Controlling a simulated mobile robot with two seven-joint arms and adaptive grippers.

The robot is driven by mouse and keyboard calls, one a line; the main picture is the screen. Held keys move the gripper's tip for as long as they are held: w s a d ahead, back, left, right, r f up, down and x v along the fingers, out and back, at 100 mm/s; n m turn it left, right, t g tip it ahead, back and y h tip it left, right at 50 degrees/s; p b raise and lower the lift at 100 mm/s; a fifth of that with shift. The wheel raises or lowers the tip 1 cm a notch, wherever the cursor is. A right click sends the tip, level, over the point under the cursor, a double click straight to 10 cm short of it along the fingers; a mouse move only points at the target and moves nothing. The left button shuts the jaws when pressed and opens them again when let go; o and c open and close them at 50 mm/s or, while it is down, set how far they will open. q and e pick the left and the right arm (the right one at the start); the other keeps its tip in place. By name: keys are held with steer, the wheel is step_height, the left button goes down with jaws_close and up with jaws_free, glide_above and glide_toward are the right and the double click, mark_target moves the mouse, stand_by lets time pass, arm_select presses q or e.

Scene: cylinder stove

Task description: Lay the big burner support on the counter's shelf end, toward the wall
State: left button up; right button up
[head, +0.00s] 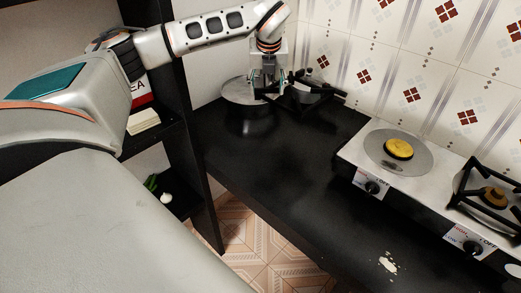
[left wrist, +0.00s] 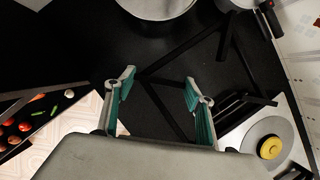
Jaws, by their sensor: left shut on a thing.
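The big burner support (head: 290,101) is a black metal frame of bars at the far end of the counter (head: 265,150). My left gripper (head: 268,88) is shut on it from above. In the left wrist view, its bars (left wrist: 187,53) run between and beyond the green-padded fingers of my left gripper (left wrist: 160,98). The exact grip point and whether the support touches the counter are hard to tell, black against black. The shelf (head: 185,110) stands left of this counter end, and the tiled wall (head: 385,60) is behind. My right gripper is not in view.
A wide pot (head: 240,92) stands left of the support, close to my gripper. A smaller metal pot (head: 311,89) is by the wall, close to the bars. The stove (head: 365,150) is to the right, its left burner (head: 398,149) bare.

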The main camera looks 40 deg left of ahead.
arm_select(q)
steer(key=shift+s+a+f, duration=0.1)
steer(key=shift+s+a, duration=0.45)
steer(key=shift+a, duration=0.15)
step_height(320, 180, down, 20)
steer(key=shift+r, duration=0.1)
steer(key=shift+f, duration=0.25)
steer(key=o, duration=1.5)
steer(key=shift+c, duration=0.2)
steer(key=shift+o, duration=0.2)
